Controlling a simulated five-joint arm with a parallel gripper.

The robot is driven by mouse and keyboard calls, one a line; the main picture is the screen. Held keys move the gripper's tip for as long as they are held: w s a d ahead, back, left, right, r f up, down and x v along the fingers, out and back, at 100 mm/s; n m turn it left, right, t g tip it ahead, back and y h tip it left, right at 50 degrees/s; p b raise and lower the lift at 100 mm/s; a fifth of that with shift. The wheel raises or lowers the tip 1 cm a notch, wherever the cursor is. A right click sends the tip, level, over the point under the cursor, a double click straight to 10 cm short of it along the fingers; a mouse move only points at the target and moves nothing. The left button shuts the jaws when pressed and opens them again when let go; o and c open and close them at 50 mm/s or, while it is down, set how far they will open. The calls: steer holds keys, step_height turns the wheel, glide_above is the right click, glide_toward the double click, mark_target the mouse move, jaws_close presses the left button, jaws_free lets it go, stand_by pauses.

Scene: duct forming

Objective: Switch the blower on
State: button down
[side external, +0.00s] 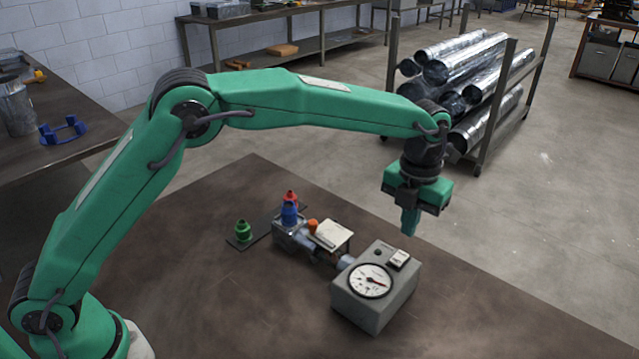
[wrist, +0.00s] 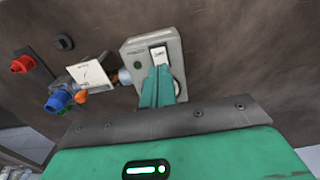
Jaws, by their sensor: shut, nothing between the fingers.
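The blower unit appears to be the grey box (side external: 345,303) on the brown table, with a round white dial gauge (side external: 370,280) on its sloped top. A small white rocker switch (side external: 398,258) sits in a dark frame near the box's far edge. In the wrist view the switch (wrist: 159,54) shows just beyond my fingertips, and the fingers partly hide the gauge (wrist: 179,90). My gripper (side external: 409,230) points down above the far side of the box, with its green fingers together and empty (wrist: 158,72). It appears apart from the switch; the exact gap is unclear.
Left of the box stand a connected grey pipe fitting, a white card (side external: 333,234), an orange cap (side external: 312,226), a blue fitting (side external: 289,213) and a green fitting (side external: 242,231). The table's front right is clear. A rack of shiny ducts (side external: 465,70) stands behind.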

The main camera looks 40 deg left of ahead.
mark_target(402, 256)
steer(key=shift+f, duration=2.75)
steer(key=shift+f, duration=0.2)
steer(key=shift+s, duration=0.15)
steer(key=shift+s+r, duration=0.2)
steer(key=shift+s, duration=0.4)
steer(key=shift+r, duration=0.2)
step_height(402, 256, up, 14)
steer(key=shift+f, duration=0.15)
